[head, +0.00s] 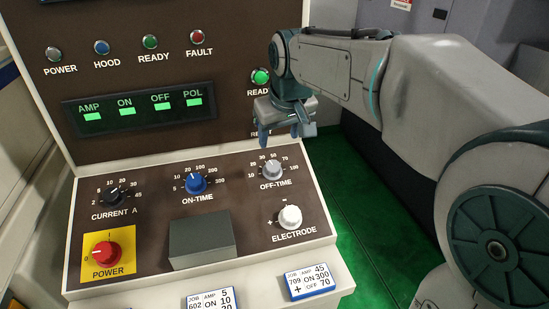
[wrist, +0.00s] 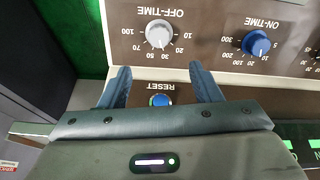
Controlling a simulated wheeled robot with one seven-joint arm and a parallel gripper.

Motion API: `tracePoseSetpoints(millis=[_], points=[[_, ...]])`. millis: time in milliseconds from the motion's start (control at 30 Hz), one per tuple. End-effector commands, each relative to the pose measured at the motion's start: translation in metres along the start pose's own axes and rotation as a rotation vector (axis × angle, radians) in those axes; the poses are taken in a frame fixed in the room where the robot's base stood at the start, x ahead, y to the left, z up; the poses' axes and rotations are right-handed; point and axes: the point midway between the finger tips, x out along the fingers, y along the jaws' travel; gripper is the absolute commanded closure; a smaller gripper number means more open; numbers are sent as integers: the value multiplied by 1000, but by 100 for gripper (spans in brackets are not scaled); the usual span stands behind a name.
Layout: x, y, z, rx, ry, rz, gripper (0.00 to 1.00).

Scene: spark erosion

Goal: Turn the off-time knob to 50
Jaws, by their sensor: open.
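The off-time knob (head: 270,170) is a light grey round dial on the brown sloped panel. Its scale runs from 10 to 100. In the wrist view the knob (wrist: 158,34) appears upside down, and its dark pointer line seems aimed near 30, though it is small. My gripper (head: 284,138) is open and empty, hovering above and behind the knob in the head view. In the wrist view the fingertips (wrist: 158,70) are spread, with the knob beyond them and roughly centred between them. The gripper does not touch the knob.
The blue on-time knob (head: 196,183) is left of it and the white electrode knob (head: 290,217) below. The reset button (wrist: 160,100) shows between my fingers. A grey block (head: 202,240) and job cards (head: 311,281) are nearer the front. The upright display panel (head: 140,110) stands behind.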

Motion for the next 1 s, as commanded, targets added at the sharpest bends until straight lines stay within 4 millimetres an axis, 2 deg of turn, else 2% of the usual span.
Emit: tracePoseSetpoints(millis=[167, 400, 600, 800, 1000], points=[[26, 1, 1, 1, -5, 0, 42], [77, 1, 1, 2, -7, 0, 42], [112, 2, 1, 2, -5, 1, 42], [130, 2, 1, 3, -2, 1, 42], [134, 2, 1, 2, 0, 2, 42]])
